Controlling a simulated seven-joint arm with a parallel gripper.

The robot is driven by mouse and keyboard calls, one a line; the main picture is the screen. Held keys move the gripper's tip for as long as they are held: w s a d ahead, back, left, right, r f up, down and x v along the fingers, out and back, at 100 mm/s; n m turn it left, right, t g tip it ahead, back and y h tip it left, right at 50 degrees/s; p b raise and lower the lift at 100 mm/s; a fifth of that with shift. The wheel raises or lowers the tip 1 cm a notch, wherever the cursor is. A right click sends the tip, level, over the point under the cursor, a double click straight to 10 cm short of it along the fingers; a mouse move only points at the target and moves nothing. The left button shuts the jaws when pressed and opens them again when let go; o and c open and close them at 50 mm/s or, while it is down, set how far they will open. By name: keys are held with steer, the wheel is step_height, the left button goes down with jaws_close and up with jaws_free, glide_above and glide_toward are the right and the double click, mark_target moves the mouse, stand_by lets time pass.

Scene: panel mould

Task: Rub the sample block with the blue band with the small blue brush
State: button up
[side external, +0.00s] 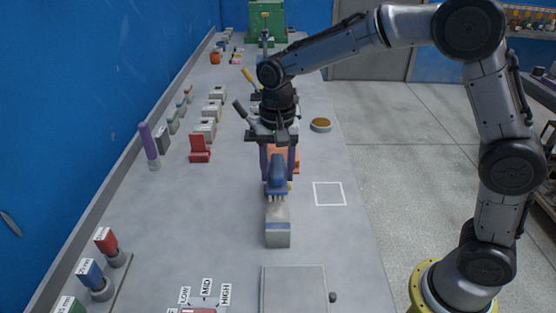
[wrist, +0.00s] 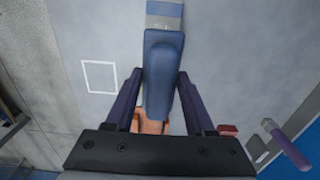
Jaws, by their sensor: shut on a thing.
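My gripper (side external: 278,172) is shut on the small blue brush (side external: 277,180), with a dark purple finger on each side of it. The brush's pale bristles point down at the far end of the grey sample block with the blue band (side external: 277,235). I cannot tell whether the bristles touch the block. In the wrist view the brush (wrist: 162,65) lies between the fingers and reaches over the near part of the block (wrist: 165,8). The band shows beside the brush's tip.
An orange thing (side external: 290,154) is partly hidden behind my gripper. A white square outline (side external: 329,194) marks bare table to the right. A red piece (side external: 200,150) and a purple cylinder (side external: 149,145) stand left. A flat grey plate (side external: 294,290) lies in front of the block.

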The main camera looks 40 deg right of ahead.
mark_target(277, 164)
steer(key=shift+f, duration=2)
steer(key=shift+s+a+f, duration=0.35)
steer(key=shift+s+a, duration=2)
steer(key=shift+w+d, duration=2.4)
steer(key=shift+d, duration=0.05)
steer(key=shift+s+a+r, duration=0.1)
steer(key=shift+r, duration=3.95)
steer(key=shift+f, duration=0.2)
